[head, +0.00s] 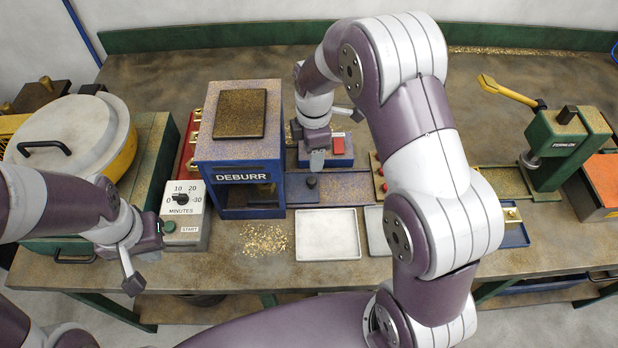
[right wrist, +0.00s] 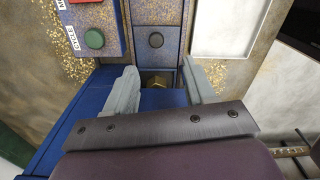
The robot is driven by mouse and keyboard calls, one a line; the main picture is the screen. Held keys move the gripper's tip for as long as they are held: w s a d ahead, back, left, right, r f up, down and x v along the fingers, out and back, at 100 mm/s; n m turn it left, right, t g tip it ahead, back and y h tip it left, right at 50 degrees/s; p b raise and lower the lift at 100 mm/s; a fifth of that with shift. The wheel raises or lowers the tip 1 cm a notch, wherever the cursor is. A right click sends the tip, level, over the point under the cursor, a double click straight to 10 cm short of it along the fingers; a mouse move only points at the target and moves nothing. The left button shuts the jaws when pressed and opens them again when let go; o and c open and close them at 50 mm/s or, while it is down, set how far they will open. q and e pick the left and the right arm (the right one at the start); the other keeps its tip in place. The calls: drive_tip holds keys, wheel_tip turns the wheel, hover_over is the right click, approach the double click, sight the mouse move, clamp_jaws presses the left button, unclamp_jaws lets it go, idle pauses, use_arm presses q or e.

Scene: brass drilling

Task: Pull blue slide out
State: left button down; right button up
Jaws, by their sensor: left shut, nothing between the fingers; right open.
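The blue slide (head: 345,188) lies flat just right of the blue DEBURR machine (head: 238,178), with a black knob on it. My left gripper (head: 132,272) is shut and empty at the front left, near the timer.
A white tray (head: 328,235) lies in front of the slide, with brass chips (head: 264,240) beside it. A red button (head: 338,146) sits behind the slide. The timer box (head: 184,214) and a lidded drum (head: 72,136) stand left. My right arm hides part of the bench.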

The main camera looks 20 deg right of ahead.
sight(312, 180)
drive_tip(key=f+n, duration=0.2)
drive_tip(key=f, duration=0.1)
drive_tip(key=f+n+p, duration=0.1)
drive_tip(key=f+n, duration=0.1)
drive_tip(key=f, duration=0.2)
drive_tip(key=f+n+p, duration=0.1)
drive_tip(key=f+n, duration=0.1)
drive_tip(key=f, duration=0.2)
drive_tip(key=shift+w+n, duration=0.3)
drive_tip(key=shift+w, duration=0.1)
clamp_jaws()
